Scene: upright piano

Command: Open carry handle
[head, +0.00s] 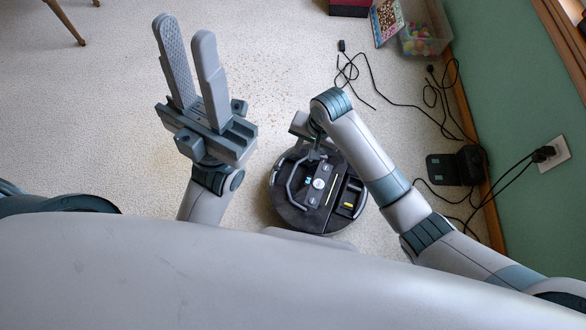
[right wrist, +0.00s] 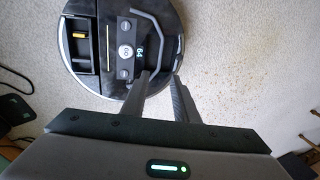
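A round black robot vacuum (head: 318,215) sits on the carpet below my right arm. Its grey curved carry handle (head: 291,186) runs along one side of its top; I cannot tell how far it is raised. In the right wrist view the vacuum (right wrist: 85,60) fills the upper left and the handle (right wrist: 181,45) bends around near its rim. My right gripper (right wrist: 160,77) is open, its fingertips apart near the handle's lower end; contact is unclear. The arm partly hides this gripper in the head view. My left gripper (head: 184,30) is open and empty, held left of the vacuum.
Crumbs (head: 270,78) lie on the carpet. Black cables (head: 385,95) and a dark charging dock (head: 455,165) lie right, by the green wall (head: 520,100). A clear bin of balls (head: 425,38), a book (head: 387,20) and a red box (head: 350,6) stand far back.

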